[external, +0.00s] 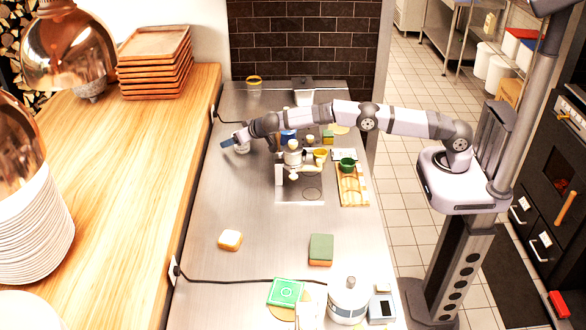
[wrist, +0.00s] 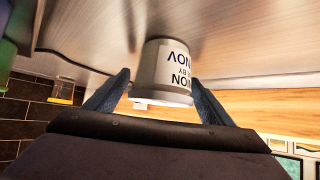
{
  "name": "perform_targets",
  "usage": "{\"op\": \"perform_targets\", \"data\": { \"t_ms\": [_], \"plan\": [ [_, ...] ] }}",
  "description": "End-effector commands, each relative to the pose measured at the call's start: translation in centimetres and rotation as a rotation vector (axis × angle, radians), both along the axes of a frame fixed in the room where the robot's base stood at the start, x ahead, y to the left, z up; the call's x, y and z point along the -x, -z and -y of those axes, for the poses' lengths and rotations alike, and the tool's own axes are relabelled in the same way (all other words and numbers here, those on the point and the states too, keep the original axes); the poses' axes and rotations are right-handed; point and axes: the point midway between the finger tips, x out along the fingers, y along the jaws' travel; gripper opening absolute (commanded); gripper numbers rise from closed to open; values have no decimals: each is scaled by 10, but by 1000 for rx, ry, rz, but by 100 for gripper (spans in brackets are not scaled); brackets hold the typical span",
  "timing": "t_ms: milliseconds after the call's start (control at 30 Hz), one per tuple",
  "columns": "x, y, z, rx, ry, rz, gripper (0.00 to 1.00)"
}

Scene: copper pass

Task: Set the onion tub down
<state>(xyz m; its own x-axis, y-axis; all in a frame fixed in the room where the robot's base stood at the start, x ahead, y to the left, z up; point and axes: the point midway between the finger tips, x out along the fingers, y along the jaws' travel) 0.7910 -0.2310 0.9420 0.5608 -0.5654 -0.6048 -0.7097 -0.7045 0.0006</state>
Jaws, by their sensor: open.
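The onion tub (wrist: 150,66) is a small pale grey tub with a white label in dark letters. In the wrist view it appears upside down, as does the whole scene, and its base seems to rest on the steel counter. My gripper (wrist: 162,82) is open, with one finger on each side of the tub; I cannot tell if either touches it. In the external view the tub (external: 243,148) is at the counter's left side, partly hidden by my gripper (external: 230,143).
The steel counter (external: 205,210) is clear in front of the tub. A wooden ledge (external: 150,180) runs along the left. A machine (external: 293,160), a green bowl (external: 347,164) on a wooden board and small containers stand to the right. A sponge (external: 321,247) lies nearer.

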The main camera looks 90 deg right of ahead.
Motion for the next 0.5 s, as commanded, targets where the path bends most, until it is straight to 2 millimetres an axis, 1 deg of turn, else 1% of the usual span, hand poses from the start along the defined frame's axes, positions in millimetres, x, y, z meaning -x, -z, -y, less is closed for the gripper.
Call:
{"op": "perform_targets", "data": {
  "t_ms": [167,267,500],
  "plan": [
    [0,-5,0,0,0,0,75],
    [1,-5,-2,2,-1,0,75],
    [10,-13,-11,1,-1,1,75]
  ]
}}
